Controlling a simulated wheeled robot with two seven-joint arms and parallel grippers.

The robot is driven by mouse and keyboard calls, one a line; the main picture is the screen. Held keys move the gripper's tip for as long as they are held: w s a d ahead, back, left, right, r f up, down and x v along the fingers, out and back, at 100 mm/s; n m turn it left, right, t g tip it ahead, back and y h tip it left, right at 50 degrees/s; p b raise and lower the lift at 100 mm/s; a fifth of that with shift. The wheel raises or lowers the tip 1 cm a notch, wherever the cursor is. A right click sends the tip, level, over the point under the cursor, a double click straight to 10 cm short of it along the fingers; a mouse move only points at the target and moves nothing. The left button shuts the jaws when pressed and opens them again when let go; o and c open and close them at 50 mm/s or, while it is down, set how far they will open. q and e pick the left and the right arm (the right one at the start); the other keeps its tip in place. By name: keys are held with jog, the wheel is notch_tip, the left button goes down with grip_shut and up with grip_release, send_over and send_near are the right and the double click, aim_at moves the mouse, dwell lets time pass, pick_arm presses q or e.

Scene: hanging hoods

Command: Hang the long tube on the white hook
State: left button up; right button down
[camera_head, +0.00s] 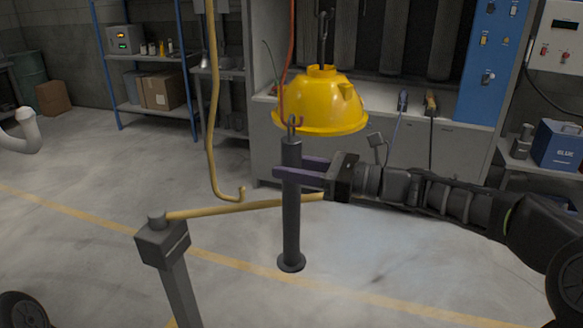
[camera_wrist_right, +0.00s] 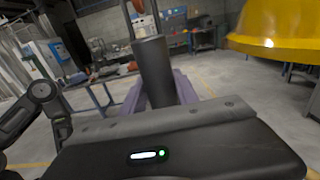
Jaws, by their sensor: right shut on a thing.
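The long tube (camera_head: 291,220) is dark grey and upright, with a flared foot and a small loop at its top. My right gripper (camera_head: 292,172) is shut on its upper part with purple fingers and holds it up. The tube (camera_wrist_right: 153,72) also stands between the fingers in the right wrist view. A whitish curved end (camera_head: 22,132) at the left edge looks like the white hook; it is well left of the tube and partly cut off. My left gripper is not in view.
A yellow hood (camera_head: 325,102) hangs from a dark hook (camera_head: 325,40) just behind the tube's top. A red hook (camera_head: 282,90) reaches down by the loop; contact is unclear. A yellow hook (camera_head: 212,150) and a grey post (camera_head: 176,285) with a yellow bar lie left.

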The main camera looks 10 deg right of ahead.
jog(key=shift+r+p, duration=0.55)
jog(key=shift+r, duration=0.3)
jog(key=shift+d, duration=0.15)
jog(key=shift+p+v, duration=0.5)
jog(key=shift+v, duration=1.15)
jog(key=shift+s, duration=0.1)
jog(key=p+v, duration=0.4)
jog(key=v, duration=0.5)
jog(key=shift+s+r+p, duration=0.4)
jog(key=shift+s+r, duration=0.1)
jog(key=shift+s, duration=0.1)
jog(key=shift+d, duration=0.1)
